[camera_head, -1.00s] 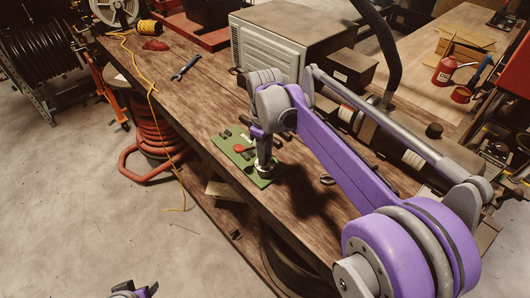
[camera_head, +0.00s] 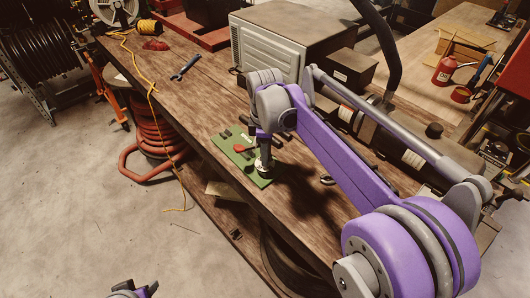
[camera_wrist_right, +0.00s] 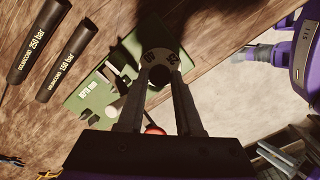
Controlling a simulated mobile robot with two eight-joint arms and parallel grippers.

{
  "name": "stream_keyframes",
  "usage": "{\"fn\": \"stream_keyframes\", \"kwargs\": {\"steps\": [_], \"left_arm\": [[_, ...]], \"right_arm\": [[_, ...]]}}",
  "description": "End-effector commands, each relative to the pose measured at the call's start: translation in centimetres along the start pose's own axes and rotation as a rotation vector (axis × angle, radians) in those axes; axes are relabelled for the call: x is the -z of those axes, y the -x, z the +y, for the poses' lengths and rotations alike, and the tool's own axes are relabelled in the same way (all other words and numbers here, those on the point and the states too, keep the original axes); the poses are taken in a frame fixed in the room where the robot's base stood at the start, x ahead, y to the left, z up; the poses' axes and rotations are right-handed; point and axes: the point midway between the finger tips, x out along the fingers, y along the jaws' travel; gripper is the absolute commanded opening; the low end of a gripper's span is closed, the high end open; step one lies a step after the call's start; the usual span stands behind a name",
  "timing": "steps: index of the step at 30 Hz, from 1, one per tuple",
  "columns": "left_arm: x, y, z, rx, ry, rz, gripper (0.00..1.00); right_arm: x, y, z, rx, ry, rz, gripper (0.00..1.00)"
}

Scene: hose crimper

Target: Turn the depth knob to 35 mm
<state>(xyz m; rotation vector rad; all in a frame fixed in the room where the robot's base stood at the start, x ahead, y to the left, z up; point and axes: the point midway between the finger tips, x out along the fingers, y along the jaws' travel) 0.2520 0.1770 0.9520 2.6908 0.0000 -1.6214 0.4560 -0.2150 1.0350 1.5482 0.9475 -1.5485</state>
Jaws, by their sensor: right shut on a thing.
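A green panel (camera_head: 235,151) lies on the wooden bench and also fills the middle of the right wrist view (camera_wrist_right: 92,98). My right gripper (camera_head: 263,169) points down at the panel's near right end. In the wrist view its two fingers (camera_wrist_right: 158,68) are shut on the dark round depth knob (camera_wrist_right: 159,77). A "DEPTH mm" label (camera_wrist_right: 88,90) is on the panel. A red knob (camera_head: 240,149) sits farther left on the panel. My left gripper (camera_head: 140,290) shows at the bottom edge, its fingertips apart.
Two black cylinders (camera_wrist_right: 37,40) (camera_wrist_right: 67,64), marked with bar values, lie beside the panel in the wrist view. A grey ribbed box (camera_head: 275,50) stands behind. A blue wrench (camera_head: 185,67) lies on the bench. The panel is close to the bench's front edge.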

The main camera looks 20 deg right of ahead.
Motion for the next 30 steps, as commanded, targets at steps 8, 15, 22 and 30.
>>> {"fn": "stream_keyframes", "kwargs": {"steps": [8,15,22,30], "left_arm": [[0.0,0.0,0.0,0.000,0.000,0.000,0.50],[0.0,0.0,0.0,0.000,0.000,0.000,0.50],[0.0,0.0,0.0,0.000,0.000,0.000,0.50],[0.3,0.3,0.0,0.000,0.000,0.003,0.50]], "right_arm": [[0.0,0.1,0.1,-0.002,-0.001,0.000,0.00],[0.0,0.1,0.0,-0.001,-0.001,0.000,0.64],[0.0,0.1,0.0,-0.001,-0.001,0.000,0.64],[0.0,3.7,0.0,-0.001,-0.001,0.000,0.64]]}}
